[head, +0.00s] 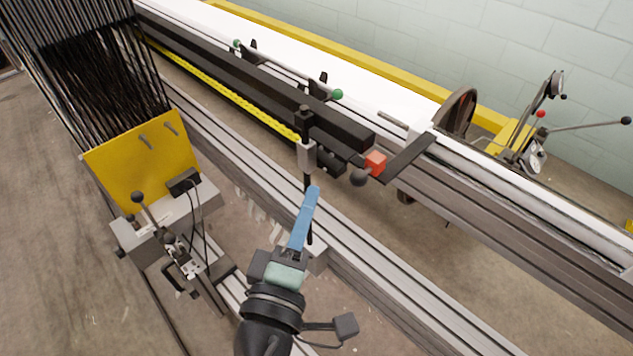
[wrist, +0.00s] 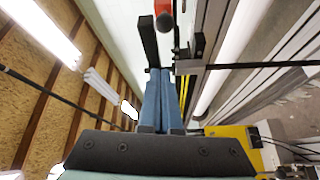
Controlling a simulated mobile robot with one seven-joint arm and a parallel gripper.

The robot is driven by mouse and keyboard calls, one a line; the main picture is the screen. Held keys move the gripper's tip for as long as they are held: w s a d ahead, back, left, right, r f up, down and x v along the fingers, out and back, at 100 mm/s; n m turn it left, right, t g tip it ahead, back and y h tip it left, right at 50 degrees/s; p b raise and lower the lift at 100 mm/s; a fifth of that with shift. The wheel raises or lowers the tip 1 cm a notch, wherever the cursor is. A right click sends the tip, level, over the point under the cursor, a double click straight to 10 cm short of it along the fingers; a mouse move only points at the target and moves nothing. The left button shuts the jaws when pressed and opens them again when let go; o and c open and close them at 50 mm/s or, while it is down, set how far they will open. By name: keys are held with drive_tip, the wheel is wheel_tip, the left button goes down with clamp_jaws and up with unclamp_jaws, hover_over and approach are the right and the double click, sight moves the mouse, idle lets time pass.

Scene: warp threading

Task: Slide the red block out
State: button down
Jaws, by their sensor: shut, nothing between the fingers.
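The red block (head: 375,162) sits at the near end of the long black bar on the machine, beside a flat black plate (head: 409,157). A round black knob (head: 359,178) is just below and left of it. In the wrist view the red block (wrist: 163,6) is cut by the top edge, with the black knob (wrist: 165,21) under it. My gripper (head: 314,190) has long blue fingers, shut and empty. It is below and left of the block in the head view, apart from it. In the wrist view the closed fingertips (wrist: 165,70) point up toward the knob.
A vertical black post with a grey sleeve (head: 306,155) stands close to my fingertips. Grey rails (head: 400,297) run diagonally below. A yellow plate (head: 135,165) with black threads is at left. A lever stand (head: 540,135) is at far right. Open floor shows between the rails.

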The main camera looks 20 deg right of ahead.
drive_tip(key=v, duration=0.3)
drive_tip(key=shift+a, duration=0.2)
idle(0.3)
drive_tip(key=w+a+r+m+t+y+p, duration=0.2)
drive_tip(key=w+r+m+t+p, duration=0.1)
drive_tip(key=r, duration=1)
drive_tip(key=w+a+r+m+t+y+p, duration=0.2)
drive_tip(key=w+r+m+t+p, duration=0.1)
drive_tip(key=r, duration=1)
drive_tip(key=s+a+r+m+t+y+p, duration=0.1)
drive_tip(key=s+a+r+t+y+p, duration=0.1)
drive_tip(key=r, duration=1)
drive_tip(key=s+a+r+t+y+p, duration=0.2)
drive_tip(key=s+a+r+t+y, duration=0.3)
drive_tip(key=r, duration=0.7)
drive_tip(key=shift+m+y, duration=0.4)
drive_tip(key=shift+y, duration=0.1)
